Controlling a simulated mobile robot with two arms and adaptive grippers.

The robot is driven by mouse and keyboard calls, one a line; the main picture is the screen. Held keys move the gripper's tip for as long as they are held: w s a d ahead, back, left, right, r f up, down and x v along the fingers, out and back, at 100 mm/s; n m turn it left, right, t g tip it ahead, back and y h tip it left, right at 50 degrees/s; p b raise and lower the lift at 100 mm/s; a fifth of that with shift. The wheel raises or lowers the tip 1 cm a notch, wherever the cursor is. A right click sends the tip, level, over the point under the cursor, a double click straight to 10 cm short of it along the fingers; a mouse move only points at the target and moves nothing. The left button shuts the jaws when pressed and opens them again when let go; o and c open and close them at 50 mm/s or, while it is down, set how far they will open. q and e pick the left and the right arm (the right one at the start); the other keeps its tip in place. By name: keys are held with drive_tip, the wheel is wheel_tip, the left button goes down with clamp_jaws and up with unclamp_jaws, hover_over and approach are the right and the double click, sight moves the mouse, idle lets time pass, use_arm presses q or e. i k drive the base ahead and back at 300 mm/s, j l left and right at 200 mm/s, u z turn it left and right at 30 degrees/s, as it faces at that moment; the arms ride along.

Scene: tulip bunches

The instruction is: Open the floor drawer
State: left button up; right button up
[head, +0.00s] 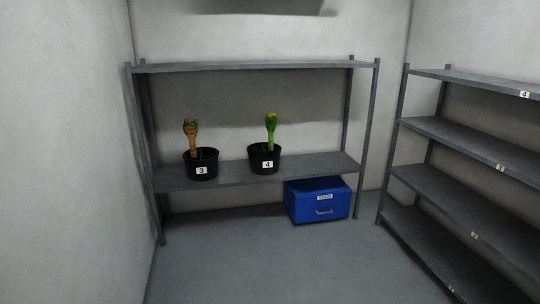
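A blue box with a drawer front (318,201) stands on the floor under the right end of the back shelf unit. Its front carries a small pale label (324,197) and a grey handle (324,211). The drawer front looks closed, flush with the box. Neither of my grippers shows in the head view.
On the back shelf board (225,172) stand a black pot numbered 3 (201,164) with a brownish bunch and a black pot numbered 4 (264,160) with a green bunch. An empty numbered rack (458,135) stands at the right. The floor (260,265) in front is clear.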

sight(320, 207)
drive_tip(key=i+l+z, duration=0.2)
drive_tip(key=i, duration=0.6)
drive_tip(key=i+j+z, duration=0.15)
drive_tip(key=i, duration=0.6)
drive_tip(key=i+j+z, duration=0.2)
drive_tip(key=i, duration=0.6)
drive_tip(key=l, duration=0.1)
